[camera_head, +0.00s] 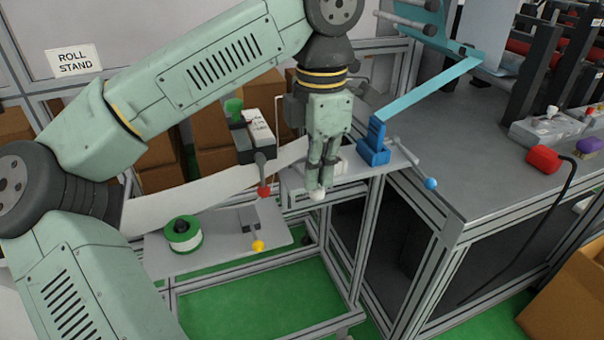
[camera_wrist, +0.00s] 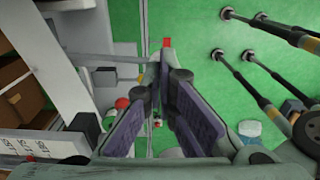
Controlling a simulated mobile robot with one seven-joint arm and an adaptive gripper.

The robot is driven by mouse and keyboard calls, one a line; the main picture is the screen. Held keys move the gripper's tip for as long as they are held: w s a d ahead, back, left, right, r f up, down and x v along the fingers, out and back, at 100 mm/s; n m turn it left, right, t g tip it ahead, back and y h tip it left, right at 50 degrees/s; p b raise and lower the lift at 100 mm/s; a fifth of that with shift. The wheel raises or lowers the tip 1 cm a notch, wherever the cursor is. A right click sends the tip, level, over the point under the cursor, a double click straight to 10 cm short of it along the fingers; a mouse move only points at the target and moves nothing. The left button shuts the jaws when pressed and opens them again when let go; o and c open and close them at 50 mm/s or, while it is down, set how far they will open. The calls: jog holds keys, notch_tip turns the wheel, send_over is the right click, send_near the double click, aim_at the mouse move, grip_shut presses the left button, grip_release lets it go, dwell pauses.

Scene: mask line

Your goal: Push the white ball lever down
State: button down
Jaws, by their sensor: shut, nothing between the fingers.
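The white ball (camera_head: 317,195) of the lever shows right at the fingertips of my gripper (camera_head: 322,184) in the head view, on their lower side. Whether they touch cannot be told. The lever's arm is mostly hidden behind my fingers, near the white housing at the end of the grey bench. My gripper points down and is shut and empty.
A red ball lever (camera_head: 264,191) and a yellow ball (camera_head: 258,245) are to the left. A blue ball lever (camera_head: 430,183) and blue bracket (camera_head: 374,146) are to the right. A green-and-white roll (camera_head: 183,234) lies on the lower shelf (camera_head: 215,262).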

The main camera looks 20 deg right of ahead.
aim_at(317, 190)
jog(key=shift+f+b, duration=1.3)
jog(key=shift+f, duration=0.65)
jog(key=shift+r+p, duration=3.3)
jog(key=shift+r, duration=0.8)
